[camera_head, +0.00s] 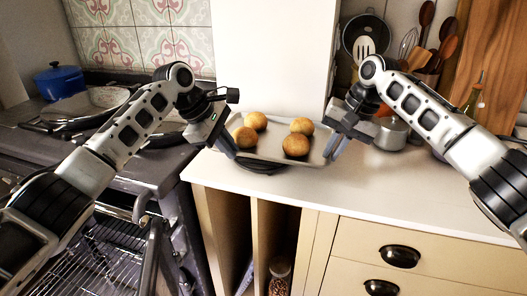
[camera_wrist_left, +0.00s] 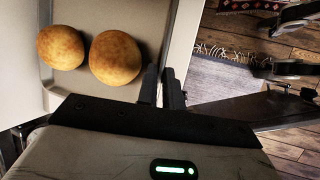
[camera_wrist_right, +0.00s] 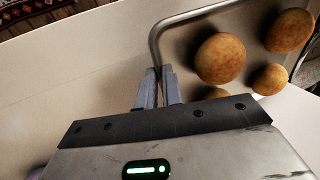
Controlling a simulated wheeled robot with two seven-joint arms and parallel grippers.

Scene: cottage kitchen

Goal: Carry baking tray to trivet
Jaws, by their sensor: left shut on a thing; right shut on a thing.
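The baking tray (camera_head: 270,146), a shallow grey metal tray with several round golden buns (camera_head: 295,145) on it, is over the white counter near its left end. A black trivet (camera_head: 262,167) shows under the tray's front edge; the rest is hidden. I cannot tell whether the tray touches it. My left gripper (camera_head: 231,150) is shut on the tray's left rim; its fingers also show in the left wrist view (camera_wrist_left: 162,86). My right gripper (camera_head: 334,147) is shut on the tray's right rim, seen too in the right wrist view (camera_wrist_right: 157,86).
The stove (camera_head: 100,150) with pans and a blue pot (camera_head: 60,82) is at left, its oven (camera_head: 115,255) open below. A saucepan (camera_head: 391,133) and a utensil holder (camera_head: 425,78) stand at the back right. The counter's front right (camera_head: 390,185) is clear.

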